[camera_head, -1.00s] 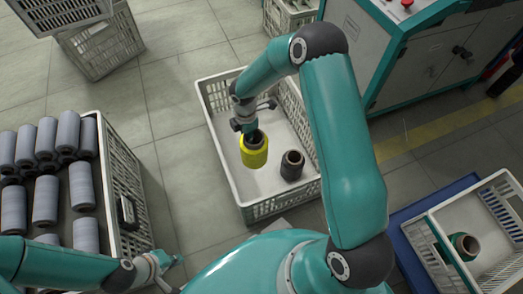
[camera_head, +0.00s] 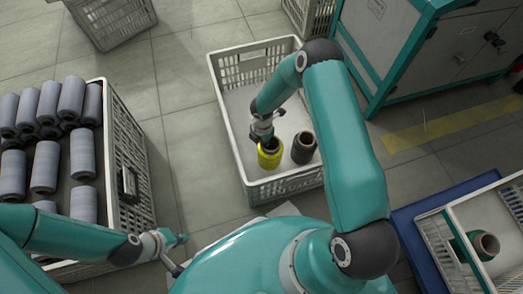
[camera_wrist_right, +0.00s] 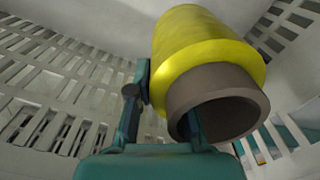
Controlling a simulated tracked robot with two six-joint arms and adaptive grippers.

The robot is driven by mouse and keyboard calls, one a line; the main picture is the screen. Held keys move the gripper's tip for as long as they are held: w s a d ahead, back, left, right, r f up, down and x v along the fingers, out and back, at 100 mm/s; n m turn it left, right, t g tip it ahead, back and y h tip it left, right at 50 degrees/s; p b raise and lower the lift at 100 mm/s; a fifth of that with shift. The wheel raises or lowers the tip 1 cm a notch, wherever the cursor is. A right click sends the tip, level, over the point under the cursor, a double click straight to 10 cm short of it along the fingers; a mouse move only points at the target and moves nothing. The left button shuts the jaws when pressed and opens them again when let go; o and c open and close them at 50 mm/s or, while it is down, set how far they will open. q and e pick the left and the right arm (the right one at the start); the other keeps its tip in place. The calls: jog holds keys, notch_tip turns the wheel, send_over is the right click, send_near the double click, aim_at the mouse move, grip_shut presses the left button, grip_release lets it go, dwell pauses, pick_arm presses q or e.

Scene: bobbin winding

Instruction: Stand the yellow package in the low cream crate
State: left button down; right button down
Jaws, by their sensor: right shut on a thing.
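The yellow package (camera_head: 270,158), a yellow winding on a brown tube, is inside the low cream crate (camera_head: 226,92). It looks upright beside a dark package (camera_head: 303,148), with a small gap between. I cannot tell whether its base touches the crate floor. My right gripper (camera_head: 264,137) is shut on its tube rim. In the right wrist view the yellow package (camera_wrist_right: 205,55) shows its brown tube end towards me, with the right gripper's fingers (camera_wrist_right: 165,115) at the tube wall, one partly hidden inside. My left gripper (camera_head: 178,253) is open and empty, outside the crate.
A crate (camera_head: 118,150) of several grey packages stands at the left. Another cream crate (camera_head: 440,262) at the right, on a blue base (camera_head: 405,215), holds a green package (camera_head: 482,246). A machine cabinet (camera_head: 420,60) stands at the back right. The back of the low crate looks clear.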

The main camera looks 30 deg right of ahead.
notch_tip(320, 180, down, 4)
jog(key=shift+f+b, duration=0.2)
jog(key=shift+b, duration=0.65)
jog(key=c, duration=1.5)
grip_release()
jog(key=shift+f, duration=0.1)
jog(key=o, duration=0.4)
jog(key=shift+r, duration=0.2)
notch_tip(320, 180, up, 12)
jog(key=p, duration=0.5)
